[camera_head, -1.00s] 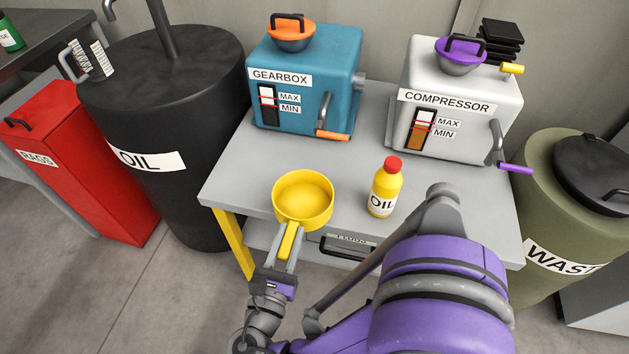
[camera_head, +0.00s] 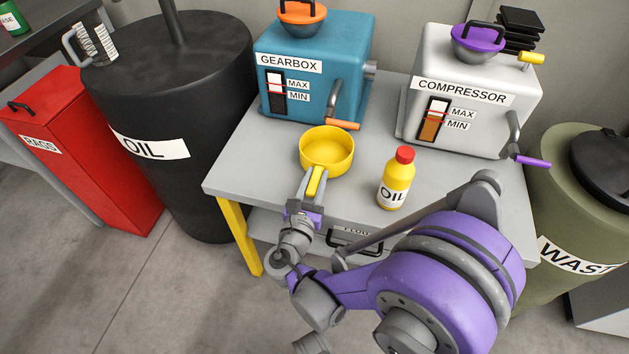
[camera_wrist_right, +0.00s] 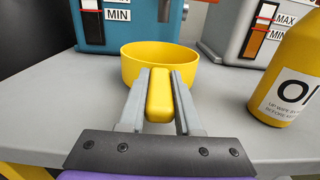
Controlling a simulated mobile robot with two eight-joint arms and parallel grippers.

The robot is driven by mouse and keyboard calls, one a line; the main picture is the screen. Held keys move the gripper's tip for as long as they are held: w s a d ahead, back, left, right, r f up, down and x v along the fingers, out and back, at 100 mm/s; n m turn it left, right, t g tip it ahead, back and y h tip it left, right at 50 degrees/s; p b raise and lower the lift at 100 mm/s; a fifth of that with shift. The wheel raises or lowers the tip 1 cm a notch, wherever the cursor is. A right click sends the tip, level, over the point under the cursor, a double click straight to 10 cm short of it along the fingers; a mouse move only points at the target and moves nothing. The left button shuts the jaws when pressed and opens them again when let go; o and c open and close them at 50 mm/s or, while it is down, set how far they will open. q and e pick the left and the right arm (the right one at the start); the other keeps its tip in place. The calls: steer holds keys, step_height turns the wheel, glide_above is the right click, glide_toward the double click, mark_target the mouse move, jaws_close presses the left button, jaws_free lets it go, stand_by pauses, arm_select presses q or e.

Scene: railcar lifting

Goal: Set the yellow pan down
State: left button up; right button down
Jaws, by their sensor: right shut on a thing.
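The yellow pan (camera_head: 327,150) is upright over the left part of the grey table (camera_head: 232,177), in front of the gearbox. Its inside looks empty. My right gripper (camera_head: 316,181) is shut on the pan's handle, which points toward me. In the right wrist view, the fingers of my right gripper (camera_wrist_right: 159,100) lie on both sides of the yellow handle, and the pan (camera_wrist_right: 150,62) is just beyond them. The pan's bottom is at or very near the tabletop; I cannot tell whether it touches. My left gripper is not in view.
The yellow oil bottle (camera_head: 396,179) stands on the table right of the pan. The blue gearbox (camera_head: 345,75) and the white compressor (camera_head: 470,90) stand behind. A black oil drum (camera_head: 190,90) is left of the table, a green waste drum (camera_head: 560,190) right.

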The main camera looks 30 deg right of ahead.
steer(key=shift+f, duration=0.3)
steer(key=c, duration=0.6)
jaws_free()
steer(key=shift+r, duration=0.15)
steer(key=p+v, duration=0.1)
steer(key=v, duration=1.1)
steer(key=shift+s, duration=0.1)
